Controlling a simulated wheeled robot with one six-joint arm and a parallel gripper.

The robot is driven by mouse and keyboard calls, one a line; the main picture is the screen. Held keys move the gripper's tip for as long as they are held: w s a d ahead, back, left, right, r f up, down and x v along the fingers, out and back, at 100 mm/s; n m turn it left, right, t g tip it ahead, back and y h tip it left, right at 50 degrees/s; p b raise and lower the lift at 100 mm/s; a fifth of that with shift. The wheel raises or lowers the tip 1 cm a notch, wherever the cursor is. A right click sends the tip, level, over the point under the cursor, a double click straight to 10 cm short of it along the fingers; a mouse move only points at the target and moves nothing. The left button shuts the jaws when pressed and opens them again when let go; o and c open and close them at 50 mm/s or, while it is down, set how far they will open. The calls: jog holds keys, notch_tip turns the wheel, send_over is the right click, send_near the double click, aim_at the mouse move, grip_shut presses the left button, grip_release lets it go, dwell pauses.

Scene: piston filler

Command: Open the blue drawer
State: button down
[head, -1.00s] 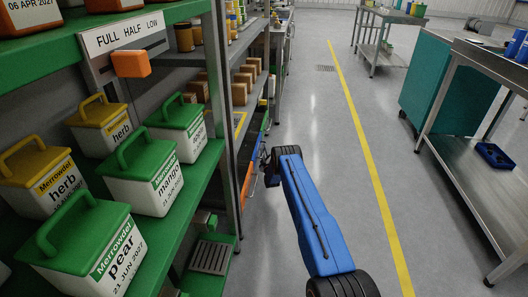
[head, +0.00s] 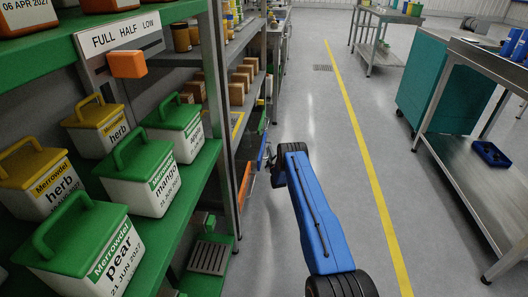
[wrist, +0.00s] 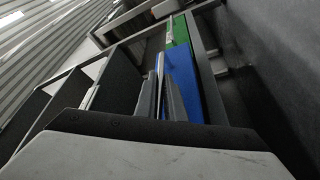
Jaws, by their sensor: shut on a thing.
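The blue drawer (wrist: 183,82) shows its blue front in the wrist view, just right of the fingers. In the head view a narrow strip of the blue drawer (head: 262,152) shows low on the rack beside the aisle. My gripper (wrist: 163,98) is at the blue front, its dark fingers close together and shut on the drawer; the exact grip point is hard to make out. In the head view the fingers are small and mostly hidden at the far end of my blue arm. How far the drawer stands out of the rack is unclear.
A green front (wrist: 181,30) lies beyond the blue one. An orange front (head: 245,186) is nearer in the head view. Green shelves with lidded tubs (head: 122,255) fill the left. The grey floor right of my arm is clear up to a steel table (head: 470,185).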

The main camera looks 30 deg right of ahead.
jog(key=s+d, duration=0.6)
jog(key=d, duration=0.4)
jog(key=s+d, duration=0.7)
jog(key=d, duration=0.2)
jog(key=shift+s+d, duration=0.2)
jog(key=shift+d, duration=0.15)
jog(key=c, duration=1.8)
grip_release()
jog(key=shift+c, duration=0.2)
jog(key=v, duration=1.7)
jog(key=shift+s, duration=0.2)
jog(key=shift+f, duration=0.1)
